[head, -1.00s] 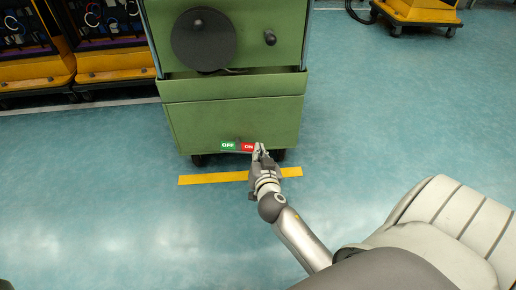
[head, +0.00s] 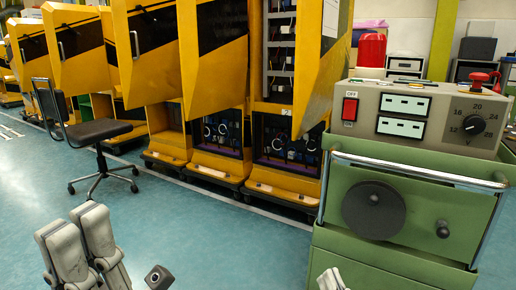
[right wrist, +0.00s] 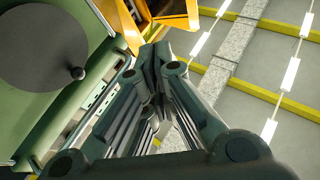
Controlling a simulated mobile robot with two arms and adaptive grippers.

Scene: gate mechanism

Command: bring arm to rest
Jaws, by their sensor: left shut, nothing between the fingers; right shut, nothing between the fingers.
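My left gripper (head: 78,222) is at the bottom left of the head view, pointing up over the floor, shut and empty. Its arm is mostly out of the picture. My right gripper (head: 330,279) shows only its pale tip at the bottom edge, in front of the left side of the green cart (head: 375,262). In the right wrist view the right gripper's fingers (right wrist: 155,65) come together, shut, with nothing between them. The cart with its dark round disc (right wrist: 40,50) is left of them there; I cannot tell the distance.
The cart carries a grey control box (head: 455,130) with a red switch (head: 350,109), a dial and a metal handle bar. Yellow cabinets (head: 215,60) line the back. An office chair (head: 98,135) stands at the left. The blue floor (head: 220,245) between is clear.

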